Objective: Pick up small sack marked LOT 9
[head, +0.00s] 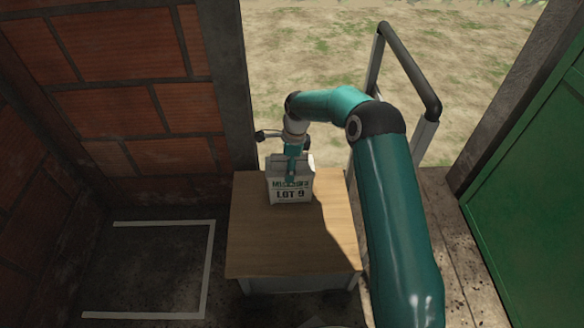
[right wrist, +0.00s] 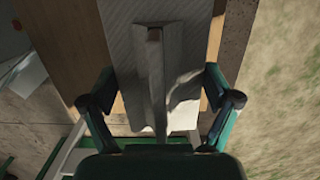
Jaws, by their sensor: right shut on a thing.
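The small sack marked LOT 9 (head: 290,194) is pale with dark lettering and stands upright at the far side of a wooden table (head: 275,248). My right gripper (head: 292,176) comes down on it from above and is shut on its top. In the right wrist view the sack (right wrist: 155,60) shows its raised top ridge between the two fingers of the right gripper (right wrist: 158,98). Whether the sack's base touches the table is hard to tell. My left gripper is in neither view.
A brick wall (head: 125,90) stands at the left. White tape (head: 209,262) marks a floor area left of the table. A grey handrail (head: 410,72) stands behind my right arm, and a green door (head: 540,180) is at the right. The table's front half is clear.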

